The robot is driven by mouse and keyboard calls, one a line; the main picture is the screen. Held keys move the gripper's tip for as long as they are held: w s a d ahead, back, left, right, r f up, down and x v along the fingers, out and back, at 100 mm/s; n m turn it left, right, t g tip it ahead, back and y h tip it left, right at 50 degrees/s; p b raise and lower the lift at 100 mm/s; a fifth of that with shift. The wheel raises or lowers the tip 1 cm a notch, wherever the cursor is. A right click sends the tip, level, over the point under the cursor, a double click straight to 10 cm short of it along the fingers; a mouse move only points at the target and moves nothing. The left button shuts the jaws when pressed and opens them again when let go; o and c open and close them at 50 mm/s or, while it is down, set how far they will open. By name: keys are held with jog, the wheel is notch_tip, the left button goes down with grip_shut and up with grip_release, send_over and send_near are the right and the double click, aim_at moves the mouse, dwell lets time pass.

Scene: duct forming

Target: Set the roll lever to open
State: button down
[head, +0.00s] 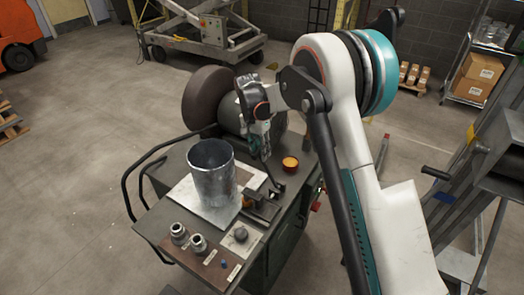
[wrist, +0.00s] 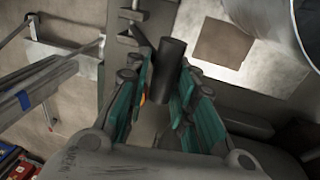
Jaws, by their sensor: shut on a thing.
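The roll lever shows in the wrist view as a dark cylindrical handle (wrist: 172,56) between the teal finger pads of my gripper (wrist: 163,88). The fingers are shut on it from both sides. In the head view my gripper (head: 262,152) reaches down over the bench, behind the small dark lever bracket and right of the metal duct cylinder (head: 211,182). The lever's lower part and pivot are hard to make out there, and the grip itself is partly hidden by the fingers. Which setting the lever is in cannot be told.
The duct cylinder stands upright on a pale sheet (head: 190,193) on the bench. An orange-topped button (head: 290,164) is right of the gripper. Knobs and fittings (head: 199,243) sit on the front panel. A grey metal frame (head: 465,190) stands at the right. Open floor lies left.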

jog(key=shift+a+f, duration=0.25)
jog(key=c, duration=1.7)
grip_release()
jog(key=shift+o, duration=1.3)
jog(key=shift+w+a+f, duration=0.15)
jog(key=shift+r, duration=0.3)
notch_tip(320, 180, up, 11)
jog(key=w+a, duration=0.1)
jog(key=shift+a+r, duration=0.2)
jog(key=shift+a, duration=0.05)
jog(key=shift+w, duration=0.15)
